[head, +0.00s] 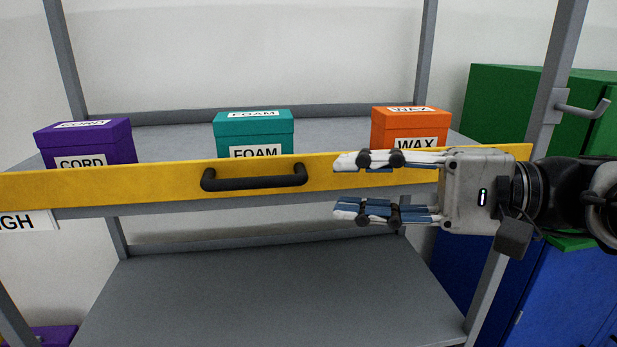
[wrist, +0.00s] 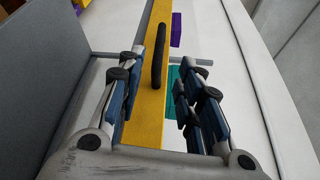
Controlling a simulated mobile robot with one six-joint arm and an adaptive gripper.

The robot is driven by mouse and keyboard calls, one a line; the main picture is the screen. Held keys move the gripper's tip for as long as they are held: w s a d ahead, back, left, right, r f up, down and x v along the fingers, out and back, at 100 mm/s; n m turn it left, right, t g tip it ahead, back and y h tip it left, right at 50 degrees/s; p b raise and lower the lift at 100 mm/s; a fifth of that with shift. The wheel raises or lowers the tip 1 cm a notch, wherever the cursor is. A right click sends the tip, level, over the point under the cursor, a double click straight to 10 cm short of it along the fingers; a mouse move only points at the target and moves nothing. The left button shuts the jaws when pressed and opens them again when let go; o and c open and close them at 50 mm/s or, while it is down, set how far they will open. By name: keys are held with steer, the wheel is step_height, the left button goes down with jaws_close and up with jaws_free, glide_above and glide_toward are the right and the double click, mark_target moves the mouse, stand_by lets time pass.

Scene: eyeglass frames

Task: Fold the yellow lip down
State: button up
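The yellow lip (head: 130,185) stands upright along the front edge of the upper shelf, with a black bar handle (head: 254,177) near its middle. My gripper (head: 338,185) is at the right part of the lip, in front of it, pointing left, with its fingers apart, one above the other. The fingers are empty. In the wrist view the lip (wrist: 147,100) runs between the two fingers (wrist: 158,85), and the handle (wrist: 158,57) lies ahead of them. In the head view my gripper hides part of the lip's right end.
On the upper shelf behind the lip stand a purple CORD box (head: 88,142), a teal FOAM box (head: 254,134) and an orange WAX box (head: 409,127). Grey rack posts (head: 555,75) frame the sides. The lower shelf (head: 270,295) is bare. A green cabinet (head: 505,108) stands at right.

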mark_target(272, 183)
steer(key=a, duration=0.4)
steer(key=w+a, duration=0.1)
steer(key=a, duration=0.3)
steer(key=a+f, duration=0.1)
steer(key=a, duration=0.4)
steer(key=shift+w+p, duration=0.35)
steer(key=shift+w, duration=0.05)
steer(key=shift+c, duration=0.4)
steer(key=shift+d, duration=0.1)
jaws_close()
